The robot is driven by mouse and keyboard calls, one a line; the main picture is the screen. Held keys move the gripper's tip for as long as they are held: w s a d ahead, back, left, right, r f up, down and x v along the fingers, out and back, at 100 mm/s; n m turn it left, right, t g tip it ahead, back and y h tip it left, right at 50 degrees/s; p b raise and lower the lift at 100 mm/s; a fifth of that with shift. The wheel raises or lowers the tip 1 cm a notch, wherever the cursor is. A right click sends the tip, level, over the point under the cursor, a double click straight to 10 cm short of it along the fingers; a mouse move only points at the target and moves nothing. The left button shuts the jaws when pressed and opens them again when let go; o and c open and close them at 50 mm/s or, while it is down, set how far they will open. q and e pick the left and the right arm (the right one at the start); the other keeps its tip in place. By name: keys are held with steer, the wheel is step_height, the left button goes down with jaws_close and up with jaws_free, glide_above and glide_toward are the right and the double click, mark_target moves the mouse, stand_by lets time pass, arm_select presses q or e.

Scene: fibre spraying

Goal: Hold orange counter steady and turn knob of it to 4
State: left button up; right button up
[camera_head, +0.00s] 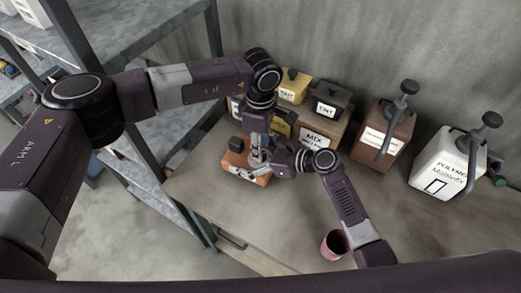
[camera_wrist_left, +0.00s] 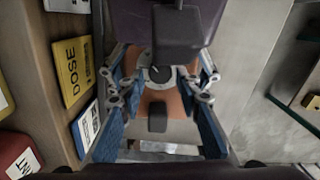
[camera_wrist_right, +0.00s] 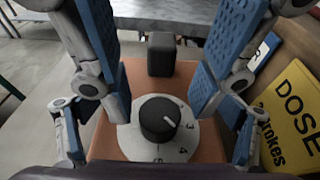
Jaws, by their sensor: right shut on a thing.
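The orange counter (camera_head: 243,163) stands on the bench near its left edge, with a black block at one end. In the right wrist view its black knob (camera_wrist_right: 159,119) sits on a pale numbered dial (camera_wrist_right: 125,139). My right gripper (camera_head: 272,160) reaches in from the right and is shut on the counter's body. My left gripper (camera_head: 258,150) comes down from above. In the left wrist view its blue fingers (camera_wrist_left: 160,130) stand apart on either side of the counter. Finger contacts are partly hidden.
Yellow and black labelled boxes (camera_head: 326,99) stand behind the counter. A brown canister (camera_head: 383,135) and a white canister (camera_head: 446,165) with handles stand to the right. A pink cup (camera_head: 334,245) is at the front. A metal shelf is at left.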

arm_select(q)
step_height(320, 180, up, 9)
steer(key=shift+r, duration=0.2)
arm_select(e)
steer(key=shift+s, duration=0.1)
steer(key=o, duration=1.6)
